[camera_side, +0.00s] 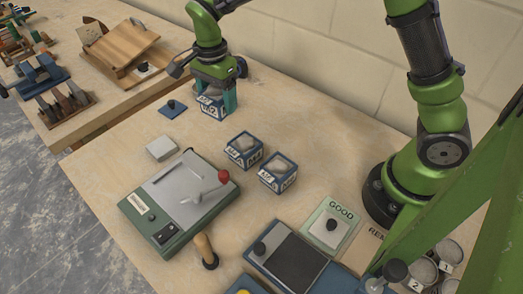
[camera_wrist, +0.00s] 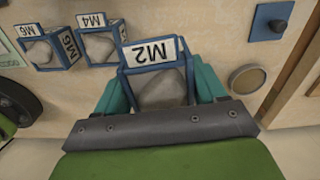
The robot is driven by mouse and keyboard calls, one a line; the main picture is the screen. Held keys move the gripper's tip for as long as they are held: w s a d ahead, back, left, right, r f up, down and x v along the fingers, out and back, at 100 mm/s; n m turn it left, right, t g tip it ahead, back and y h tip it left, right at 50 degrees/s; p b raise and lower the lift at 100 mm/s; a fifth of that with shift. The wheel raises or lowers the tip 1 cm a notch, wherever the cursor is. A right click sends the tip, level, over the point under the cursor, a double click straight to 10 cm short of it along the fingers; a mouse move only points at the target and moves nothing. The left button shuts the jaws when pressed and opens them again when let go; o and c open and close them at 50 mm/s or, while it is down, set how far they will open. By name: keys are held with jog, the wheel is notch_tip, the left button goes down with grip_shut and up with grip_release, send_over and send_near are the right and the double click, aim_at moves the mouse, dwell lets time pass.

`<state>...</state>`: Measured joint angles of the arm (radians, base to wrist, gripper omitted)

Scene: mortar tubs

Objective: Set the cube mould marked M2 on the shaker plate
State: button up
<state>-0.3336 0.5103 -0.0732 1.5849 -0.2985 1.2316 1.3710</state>
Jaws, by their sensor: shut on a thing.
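The cube mould M2 (camera_side: 211,106) is a blue-framed box with a grey filling and a white label. My gripper (camera_side: 217,98) is shut on it at the back of the bench. In the wrist view the M2 mould (camera_wrist: 160,83) sits between the teal fingers of my gripper (camera_wrist: 163,90), label readable. I cannot tell whether it touches the bench. The shaker, a green-based unit with a grey plate (camera_side: 175,192) and a red-knobbed lever, lies nearer the camera, apart from my gripper. Its plate carries no mould.
Two similar moulds, M4 (camera_wrist: 100,45) and M6 (camera_wrist: 45,50), stand side by side between my gripper and my base. A blue lid with a black knob (camera_side: 172,108) and a pale block (camera_side: 161,149) lie left. A wooden-handled tool (camera_side: 205,249) stands by the shaker's front.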

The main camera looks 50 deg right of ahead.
jog(key=shift+w+m, duration=0.1)
jog(key=shift+m, duration=0.6)
notch_tip(320, 180, down, 10)
jog(key=shift+r, duration=0.25)
jog(key=shift+f, duration=0.2)
jog(key=o, duration=1.5)
jog(key=shift+c, duration=0.2)
